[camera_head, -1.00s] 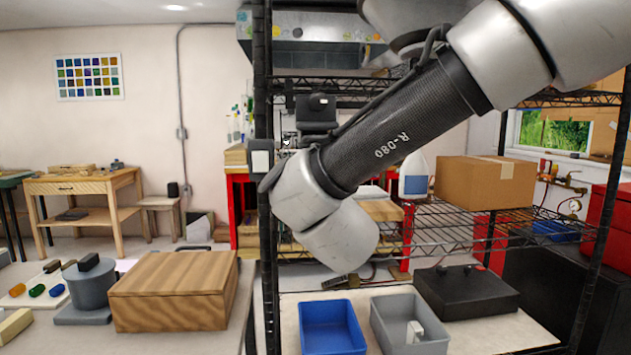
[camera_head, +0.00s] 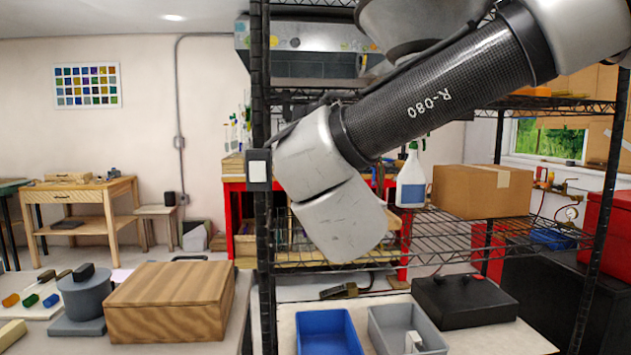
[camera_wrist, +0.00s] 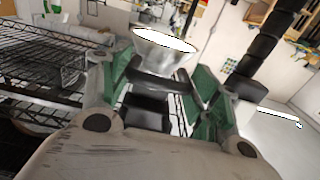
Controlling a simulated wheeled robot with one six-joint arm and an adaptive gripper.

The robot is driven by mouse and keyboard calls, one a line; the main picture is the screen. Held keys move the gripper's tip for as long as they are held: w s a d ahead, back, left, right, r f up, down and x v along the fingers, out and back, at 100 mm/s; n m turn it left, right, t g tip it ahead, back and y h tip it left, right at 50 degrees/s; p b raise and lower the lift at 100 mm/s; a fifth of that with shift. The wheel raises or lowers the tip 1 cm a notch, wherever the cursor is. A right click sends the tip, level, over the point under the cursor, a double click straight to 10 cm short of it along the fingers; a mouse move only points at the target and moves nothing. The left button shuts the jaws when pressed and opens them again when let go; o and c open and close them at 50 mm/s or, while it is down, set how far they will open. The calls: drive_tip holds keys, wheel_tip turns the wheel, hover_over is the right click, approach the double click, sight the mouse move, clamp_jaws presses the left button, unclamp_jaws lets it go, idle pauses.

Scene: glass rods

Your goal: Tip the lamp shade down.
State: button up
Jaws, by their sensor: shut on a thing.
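In the wrist view a pale, cone-shaped lamp shade (camera_wrist: 150,49) with a bright white opening stands just beyond my fingertips. My gripper (camera_wrist: 163,80) has green-sided fingers on either side of a black part (camera_wrist: 150,82) at the shade's base, and it is shut on this part. The opening shows as a tilted oval. How the black part joins the shade is not clear.
A black rack post (camera_head: 259,200) stands close to the left of my arm. Wire shelves (camera_head: 440,235) bear a spray bottle (camera_head: 411,180) and a cardboard box (camera_head: 484,191). Below are a blue bin (camera_head: 329,330), a grey bin (camera_head: 400,322) and a black case (camera_head: 463,300).

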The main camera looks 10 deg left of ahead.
drive_tip(key=shift+r, duration=0.45)
drive_tip(key=o, duration=1.5)
drive_tip(key=shift+w, duration=0.1)
drive_tip(key=shift+f, duration=0.15)
drive_tip(key=shift+s+f, duration=0.1)
drive_tip(key=shift+s, duration=0.15)
drive_tip(key=v, duration=1.1)
drive_tip(key=shift+s+d, duration=0.15)
drive_tip(key=shift+s, duration=0.1)
